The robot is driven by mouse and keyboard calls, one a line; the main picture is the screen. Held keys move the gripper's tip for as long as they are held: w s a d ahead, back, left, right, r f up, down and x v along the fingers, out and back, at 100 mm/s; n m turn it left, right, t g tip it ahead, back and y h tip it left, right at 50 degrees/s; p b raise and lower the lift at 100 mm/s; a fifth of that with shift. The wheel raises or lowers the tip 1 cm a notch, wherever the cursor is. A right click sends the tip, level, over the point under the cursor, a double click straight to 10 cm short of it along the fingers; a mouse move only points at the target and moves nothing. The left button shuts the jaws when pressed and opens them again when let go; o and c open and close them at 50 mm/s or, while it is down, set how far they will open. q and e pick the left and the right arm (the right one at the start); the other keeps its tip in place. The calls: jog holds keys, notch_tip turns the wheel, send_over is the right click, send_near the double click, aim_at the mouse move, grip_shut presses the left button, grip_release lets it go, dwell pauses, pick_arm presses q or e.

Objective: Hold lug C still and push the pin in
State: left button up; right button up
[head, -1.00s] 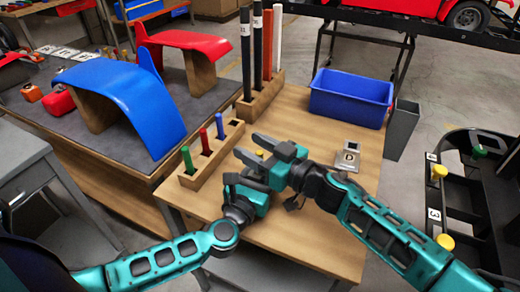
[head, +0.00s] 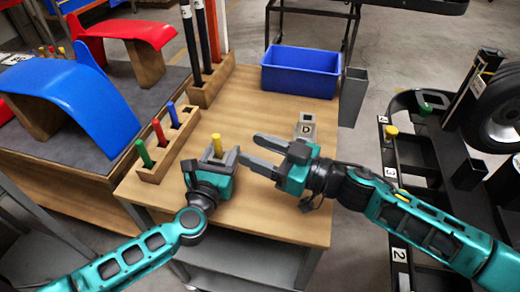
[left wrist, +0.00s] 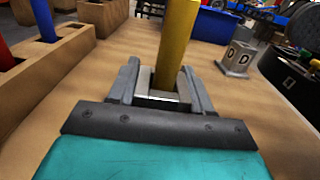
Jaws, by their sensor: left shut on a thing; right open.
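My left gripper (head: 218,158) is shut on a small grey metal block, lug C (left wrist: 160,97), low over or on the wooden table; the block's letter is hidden. The yellow pin (head: 217,143) stands upright at this lug, and in the left wrist view the pin (left wrist: 176,45) rises from between the fingers. Its lower end meets the lug; how deep it sits I cannot tell. My right gripper (head: 249,149) is open and empty, just right of the pin, its fingers pointing left.
Lug D (head: 306,127) stands on the table (head: 260,105) toward the back right. A wooden rack (head: 152,172) with green, red and blue pins is at the left. A blue bin (head: 300,72) and a rack of tall rods (head: 213,84) are at the back.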

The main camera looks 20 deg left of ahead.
pick_arm(q)
jog(key=o, duration=1.3)
jog(key=shift+o, duration=0.2)
jog(key=shift+s, duration=0.1)
jog(key=s, duration=1.1)
jog(key=shift+s+d, duration=0.4)
jog(key=shift+s, duration=0.1)
